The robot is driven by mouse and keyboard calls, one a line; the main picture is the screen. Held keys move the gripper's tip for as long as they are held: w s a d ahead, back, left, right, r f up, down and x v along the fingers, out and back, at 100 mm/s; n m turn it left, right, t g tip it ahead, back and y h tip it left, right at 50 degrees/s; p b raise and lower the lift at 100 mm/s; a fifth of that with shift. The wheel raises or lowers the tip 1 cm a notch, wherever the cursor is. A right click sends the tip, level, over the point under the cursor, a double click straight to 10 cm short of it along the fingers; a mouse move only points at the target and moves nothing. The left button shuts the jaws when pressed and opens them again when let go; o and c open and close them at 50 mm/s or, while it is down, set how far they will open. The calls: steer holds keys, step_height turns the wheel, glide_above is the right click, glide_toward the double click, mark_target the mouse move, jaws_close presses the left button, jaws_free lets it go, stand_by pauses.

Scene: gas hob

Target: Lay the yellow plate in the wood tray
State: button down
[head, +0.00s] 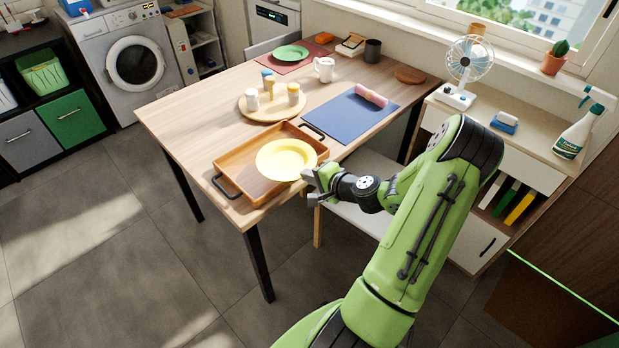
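The yellow plate (286,158) is at the right part of the wood tray (232,178), face up. In this view it overlaps the tray's right and front rim; I cannot tell whether it rests on the tray floor, leans on the rim or sits slightly above. My gripper (311,187) is at the plate's front right edge, just outside the tray. Its two fingers show apart, with a gap between them, and I see no plate edge between them. The tray has dark handles at its left and right ends.
A round board (249,113) with several small jars stands behind the tray. A blue mat (352,125) with a pink roll (371,95) lies to the right. A white mug (324,69) and a green plate (291,53) are farther back. The table's front edge is close to the tray.

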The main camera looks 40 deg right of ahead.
steer(key=shift+f+b, duration=0.5)
steer(key=shift+b, duration=0.05)
steer(key=c, duration=1.4)
jaws_free()
steer(key=shift+o, duration=0.2)
